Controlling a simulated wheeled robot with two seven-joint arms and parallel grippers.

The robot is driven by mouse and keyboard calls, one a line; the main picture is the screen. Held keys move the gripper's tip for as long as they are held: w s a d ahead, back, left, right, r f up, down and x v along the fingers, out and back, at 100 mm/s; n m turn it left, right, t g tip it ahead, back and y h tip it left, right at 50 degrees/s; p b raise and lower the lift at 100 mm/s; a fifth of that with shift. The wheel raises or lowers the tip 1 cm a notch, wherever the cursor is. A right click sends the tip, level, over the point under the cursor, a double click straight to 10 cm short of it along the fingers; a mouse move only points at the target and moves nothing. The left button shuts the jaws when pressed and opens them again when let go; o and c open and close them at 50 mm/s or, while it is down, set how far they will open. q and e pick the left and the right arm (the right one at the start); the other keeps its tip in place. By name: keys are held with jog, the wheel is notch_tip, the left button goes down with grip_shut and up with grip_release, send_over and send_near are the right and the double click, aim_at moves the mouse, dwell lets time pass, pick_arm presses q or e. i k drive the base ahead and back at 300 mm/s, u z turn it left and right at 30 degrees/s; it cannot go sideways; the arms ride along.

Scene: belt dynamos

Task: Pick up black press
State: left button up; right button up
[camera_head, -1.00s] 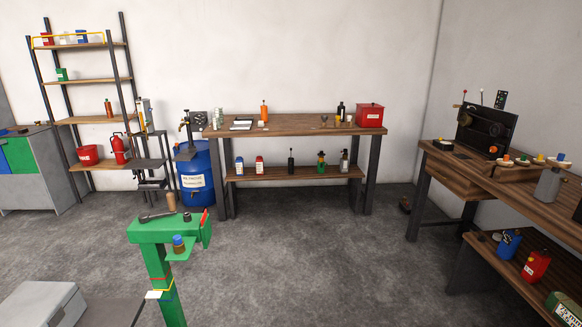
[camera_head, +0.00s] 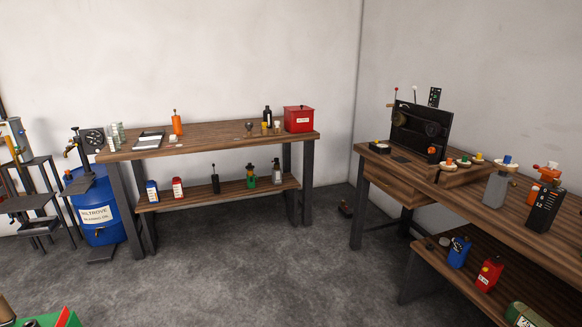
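No object is clearly recognisable as the black press. A black upright machine (camera_head: 420,130) with levers and a round wheel stands at the back of the right workbench. A black box-shaped object with an orange top (camera_head: 545,208) stands on the same bench at the far right. A dark metal stand (camera_head: 28,203) is at the left edge, partly cut off. Neither of my grippers is in view.
The right workbench (camera_head: 400,173) has bottles on its lower shelf. The back workbench (camera_head: 215,134) holds a red box (camera_head: 298,119) and small bottles. A blue barrel (camera_head: 97,210) stands left. The grey floor (camera_head: 240,270) between is clear.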

aim_at(216, 190)
jog(key=z, duration=0.25)
jog(key=i, duration=2.6)
jog(key=u, duration=0.55)
jog(key=i, duration=1.4)
jog(key=u, duration=1.7)
jog(key=i, duration=0.85)
jog(key=u, duration=0.55)
